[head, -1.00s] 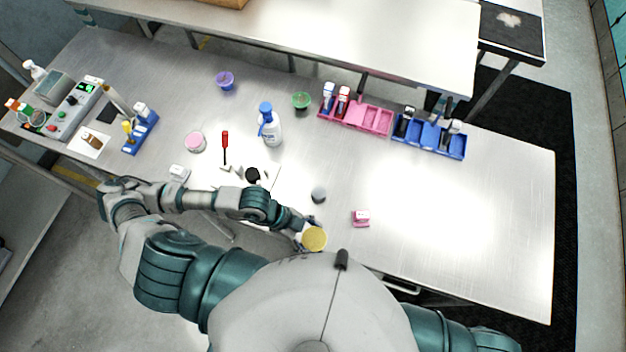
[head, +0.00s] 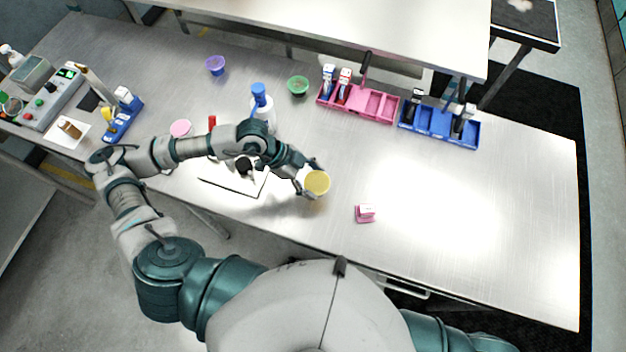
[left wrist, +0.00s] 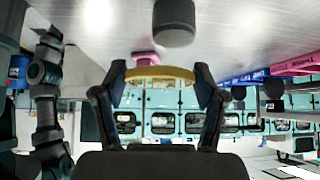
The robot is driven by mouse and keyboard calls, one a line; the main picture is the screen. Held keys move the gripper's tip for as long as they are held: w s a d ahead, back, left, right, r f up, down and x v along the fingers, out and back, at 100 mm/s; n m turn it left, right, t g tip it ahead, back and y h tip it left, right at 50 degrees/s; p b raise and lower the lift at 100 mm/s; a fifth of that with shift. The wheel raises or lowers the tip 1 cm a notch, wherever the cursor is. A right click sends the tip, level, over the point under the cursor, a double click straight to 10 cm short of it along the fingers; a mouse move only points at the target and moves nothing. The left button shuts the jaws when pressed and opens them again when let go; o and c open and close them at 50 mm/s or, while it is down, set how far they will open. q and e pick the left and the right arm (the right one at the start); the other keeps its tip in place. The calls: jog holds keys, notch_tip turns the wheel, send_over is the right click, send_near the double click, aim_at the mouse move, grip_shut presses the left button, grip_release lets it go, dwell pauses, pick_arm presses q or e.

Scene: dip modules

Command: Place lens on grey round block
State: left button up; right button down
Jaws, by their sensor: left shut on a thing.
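The lens (head: 317,183), a round yellow disc, is held in my left gripper (head: 307,180) above the front middle of the table. In the left wrist view, the lens (left wrist: 160,73) shows edge-on as a yellow band between the two fingertips. The grey round block (left wrist: 174,22) stands on the table in the left wrist view, apart from the lens. In the head view the block is hidden behind the lens and gripper. My right gripper is out of view.
A small pink block (head: 365,213) sits right of the lens. A blue-capped bottle (head: 261,106), a green cup (head: 298,86) and a purple cup (head: 215,65) stand behind. A pink tray (head: 375,108) and a blue tray (head: 440,124) line the back. The table's right side is clear.

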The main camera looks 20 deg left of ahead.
aim_at(313, 181)
pick_arm(q)
jog(key=shift+w+f, duration=0.1)
jog(key=shift+w, duration=0.7)
notch_tip(313, 181, down, 4)
jog(key=shift+r, duration=0.2)
jog(key=o, duration=1)
jog(key=shift+a, duration=0.1)
jog(key=shift+r, duration=0.1)
jog(key=v, duration=1.2)
